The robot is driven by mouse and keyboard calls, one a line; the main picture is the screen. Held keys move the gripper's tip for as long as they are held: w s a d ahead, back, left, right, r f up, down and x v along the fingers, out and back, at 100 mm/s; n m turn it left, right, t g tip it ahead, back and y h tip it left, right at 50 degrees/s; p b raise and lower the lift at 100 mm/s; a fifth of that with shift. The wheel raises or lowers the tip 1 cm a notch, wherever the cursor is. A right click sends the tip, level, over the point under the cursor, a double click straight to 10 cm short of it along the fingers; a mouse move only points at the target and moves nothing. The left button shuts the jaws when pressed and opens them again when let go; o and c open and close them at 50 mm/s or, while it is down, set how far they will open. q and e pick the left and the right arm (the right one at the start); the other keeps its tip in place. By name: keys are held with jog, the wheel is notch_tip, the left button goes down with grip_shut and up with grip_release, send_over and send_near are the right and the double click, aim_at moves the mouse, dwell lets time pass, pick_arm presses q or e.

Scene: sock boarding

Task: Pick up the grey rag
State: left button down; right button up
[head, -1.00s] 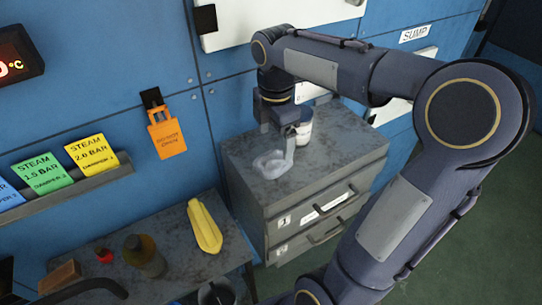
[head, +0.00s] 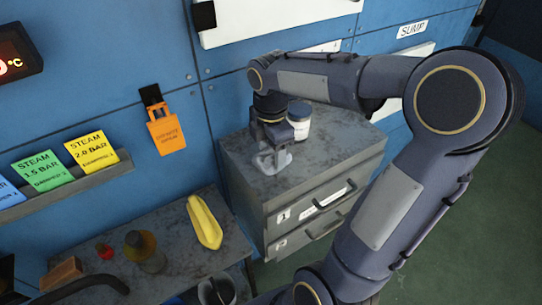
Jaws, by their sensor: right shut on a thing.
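The grey rag (head: 283,158) is a small, pale grey crumpled cloth on top of the grey drawer cabinet (head: 330,150), near its left side. My right gripper (head: 271,159) points down at the rag and is shut on it. The fingers and part of the gripper hide some of the rag. I cannot tell whether the rag is clear of the cabinet top. My left gripper is not in view.
The cabinet top is clear to the right.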

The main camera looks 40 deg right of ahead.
aim_at(270, 154)
jog(key=shift+r, duration=0.55)
notch_tip(270, 154, up, 2)
jog(key=shift+a+r, duration=0.15)
jog(key=shift+r, duration=0.1)
jog(key=s+a+r+b, duration=0.1)
jog(key=s+a+r, duration=0.4)
jog(key=a+r, duration=0.4)
jog(key=a, duration=0.3)
jog(key=shift+s+a+r+b, duration=0.2)
jog(key=shift+s+a+b, duration=0.1)
jog(key=shift+s, duration=0.1)
jog(key=shift+d, duration=0.1)
